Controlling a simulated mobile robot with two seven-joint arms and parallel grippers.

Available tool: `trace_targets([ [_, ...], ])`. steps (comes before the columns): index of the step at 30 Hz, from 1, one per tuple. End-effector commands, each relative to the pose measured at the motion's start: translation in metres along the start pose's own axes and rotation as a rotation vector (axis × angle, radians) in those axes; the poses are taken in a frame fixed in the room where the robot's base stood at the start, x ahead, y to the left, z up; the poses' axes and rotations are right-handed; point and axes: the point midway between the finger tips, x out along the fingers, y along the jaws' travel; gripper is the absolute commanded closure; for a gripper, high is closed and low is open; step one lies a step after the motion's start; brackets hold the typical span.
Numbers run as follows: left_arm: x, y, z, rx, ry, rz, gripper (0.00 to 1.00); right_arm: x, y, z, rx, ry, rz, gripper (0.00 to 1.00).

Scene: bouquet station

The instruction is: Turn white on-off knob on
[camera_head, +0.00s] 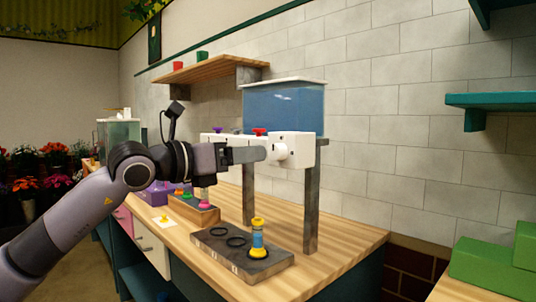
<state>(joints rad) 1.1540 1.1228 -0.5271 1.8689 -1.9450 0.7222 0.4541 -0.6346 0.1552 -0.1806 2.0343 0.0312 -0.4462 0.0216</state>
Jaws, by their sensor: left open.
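The white knob (295,150) sticks out from the front of a white box-like panel (320,148) under a blue water tank (283,107). My left gripper (277,152) reaches in from the left and is open. Its grey fingers are level with the knob, and the fingertips overlap the knob's left side in the picture. I cannot tell whether they touch it. Part of the panel is hidden behind the gripper and wrist. My right gripper is not in view.
Grey posts hold the panel above a wooden counter (345,236). Below stands a dark tray (215,255) with ring slots and a yellow-blue piece (258,240). A wooden block (190,208) with coloured knobs sits to the left. Green boxes (490,265) are at the right.

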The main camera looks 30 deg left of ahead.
Motion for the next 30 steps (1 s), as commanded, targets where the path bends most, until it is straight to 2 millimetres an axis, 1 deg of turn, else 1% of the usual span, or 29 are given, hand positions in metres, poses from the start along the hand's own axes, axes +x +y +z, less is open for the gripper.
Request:
trace_targets([
  [1,0.008,-0.002,0.003,-0.003,0.000,-0.004,0.36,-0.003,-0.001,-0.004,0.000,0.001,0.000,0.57],
  [5,0.028,-0.002,0.003,-0.005,0.001,-0.006,0.36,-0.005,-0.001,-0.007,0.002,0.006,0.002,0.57],
  [9,0.046,-0.002,0.003,-0.003,0.000,-0.005,0.36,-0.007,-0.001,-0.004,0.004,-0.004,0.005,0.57],
  [12,0.055,-0.001,0.001,-0.003,0.001,-0.004,0.36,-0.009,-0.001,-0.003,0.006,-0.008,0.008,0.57],
  [16,0.060,-0.002,0.000,-0.002,0.000,-0.005,0.36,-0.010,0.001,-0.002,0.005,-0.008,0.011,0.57],
  [23,0.061,-0.001,0.000,-0.002,0.000,-0.005,0.36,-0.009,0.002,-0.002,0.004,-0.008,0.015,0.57],
  [24,0.061,-0.002,0.000,-0.002,0.000,-0.005,0.49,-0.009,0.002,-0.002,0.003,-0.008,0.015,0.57],
  [26,0.061,-0.002,0.000,-0.002,0.000,-0.005,0.69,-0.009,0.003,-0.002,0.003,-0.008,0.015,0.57],
  [27,0.061,-0.002,0.000,-0.002,0.000,-0.005,0.81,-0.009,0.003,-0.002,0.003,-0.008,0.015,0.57],
  [28,0.061,-0.002,0.000,-0.002,0.000,-0.005,0.91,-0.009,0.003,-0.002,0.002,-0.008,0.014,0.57],
  [30,0.061,-0.002,0.000,-0.002,0.000,-0.005,0.92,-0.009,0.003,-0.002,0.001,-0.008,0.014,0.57],
])
